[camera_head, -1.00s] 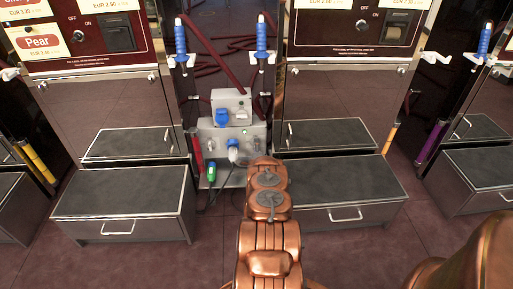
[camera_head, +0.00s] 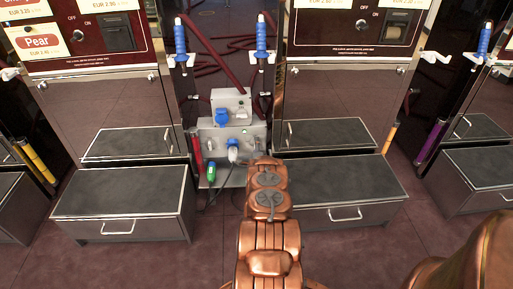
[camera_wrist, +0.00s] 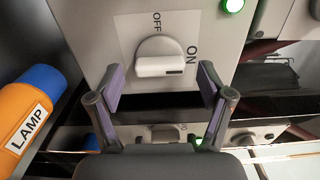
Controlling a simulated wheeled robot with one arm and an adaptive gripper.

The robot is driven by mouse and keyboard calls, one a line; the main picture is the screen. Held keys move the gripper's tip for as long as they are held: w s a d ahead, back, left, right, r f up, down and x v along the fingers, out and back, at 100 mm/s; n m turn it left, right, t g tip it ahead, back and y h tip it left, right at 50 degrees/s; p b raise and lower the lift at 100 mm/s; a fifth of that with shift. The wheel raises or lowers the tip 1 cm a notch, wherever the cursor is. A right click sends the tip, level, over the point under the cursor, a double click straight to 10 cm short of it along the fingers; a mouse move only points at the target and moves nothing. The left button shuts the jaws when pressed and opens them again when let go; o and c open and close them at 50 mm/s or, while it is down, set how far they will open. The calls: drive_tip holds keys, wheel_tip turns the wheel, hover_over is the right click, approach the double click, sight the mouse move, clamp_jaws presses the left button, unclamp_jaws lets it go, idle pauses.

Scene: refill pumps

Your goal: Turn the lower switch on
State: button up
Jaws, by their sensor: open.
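In the wrist view a white rotary switch (camera_wrist: 160,62) sits on a pale panel, with OFF printed above it and ON to its right. Its bar lies level in the picture, with a dark mark at the right end, towards ON. A green light (camera_wrist: 232,5) glows at the top right of the panel. My gripper (camera_wrist: 161,84) is open, with one fingertip on each side below the switch and nothing between them. In the head view my arm hides the gripper, and the grey control box (camera_head: 220,134) stands just beyond it, with a small green light.
An orange and blue plug labelled LAMP (camera_wrist: 28,115) is close on the left in the wrist view. A second knob (camera_wrist: 165,133) shows below the fingers. In the head view grey steps (camera_head: 125,195) flank the box, and cables hang in front of it.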

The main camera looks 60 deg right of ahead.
drive_tip(key=shift+a, duration=0.1)
drive_tip(key=v, duration=1.2)
drive_tip(key=shift+s, duration=0.1)
idle(0.6)
